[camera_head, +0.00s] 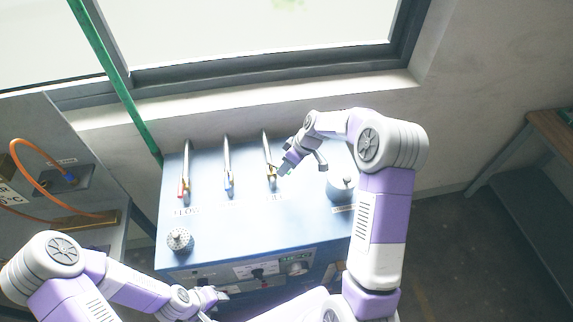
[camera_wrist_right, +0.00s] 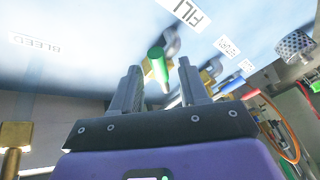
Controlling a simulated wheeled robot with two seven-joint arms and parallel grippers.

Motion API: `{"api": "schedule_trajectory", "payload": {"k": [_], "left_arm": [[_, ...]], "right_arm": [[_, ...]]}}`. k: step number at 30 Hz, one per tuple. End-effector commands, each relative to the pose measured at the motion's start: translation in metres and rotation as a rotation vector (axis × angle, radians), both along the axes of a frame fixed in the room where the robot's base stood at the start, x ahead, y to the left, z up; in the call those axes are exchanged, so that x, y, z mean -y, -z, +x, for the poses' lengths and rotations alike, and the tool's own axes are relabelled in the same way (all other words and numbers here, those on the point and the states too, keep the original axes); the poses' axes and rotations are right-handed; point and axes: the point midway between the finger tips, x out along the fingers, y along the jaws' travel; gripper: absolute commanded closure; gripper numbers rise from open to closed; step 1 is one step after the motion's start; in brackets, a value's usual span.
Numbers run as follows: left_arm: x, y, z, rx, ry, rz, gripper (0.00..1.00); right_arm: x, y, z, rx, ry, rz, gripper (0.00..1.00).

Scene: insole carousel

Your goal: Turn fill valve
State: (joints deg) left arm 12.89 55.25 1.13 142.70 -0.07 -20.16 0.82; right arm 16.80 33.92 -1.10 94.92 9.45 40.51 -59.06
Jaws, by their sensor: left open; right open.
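The fill valve is the third valve from the left on the blue cabinet, with a brass body (camera_head: 272,182) and a green lever (camera_wrist_right: 158,62). A FILL label (camera_wrist_right: 185,12) is beside it in the right wrist view. My right gripper (camera_head: 284,170) is open at this valve, partly covering the lever in the head view. In the wrist view, the green lever's end lies between the spread fingers (camera_wrist_right: 159,72); I cannot tell whether they touch. My left gripper (camera_head: 215,296) is low at the cabinet's front, its fingers small and unclear.
The cabinet top (camera_head: 215,215) also carries a red-handled valve (camera_head: 181,190), a blue-handled valve (camera_head: 228,184), a grey knob (camera_head: 180,240) and a round fitting (camera_head: 341,187) at right. A green post (camera_head: 117,82) rises behind left. Orange hose (camera_head: 36,150) hangs at left.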

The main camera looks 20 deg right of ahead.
Motion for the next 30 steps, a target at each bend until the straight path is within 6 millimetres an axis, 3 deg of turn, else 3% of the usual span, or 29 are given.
{"api": "schedule_trajectory", "payload": {"k": [9,18,30], "left_arm": [[0.0,-0.0002,0.0,0.0,0.0,0.0,0.57],[0.0,-0.0002,-0.0001,0.0,0.0,0.0,0.57],[0.0001,0.0014,0.0,0.0,0.0,0.0,0.57]], "right_arm": [[-0.0014,0.003,0.0006,0.0,0.0,0.0,0.57],[-0.0013,0.0026,0.0006,0.0,-0.001,0.0,1.0],[-0.0004,0.0028,0.0014,0.002,-0.011,0.0,1.0]]}}
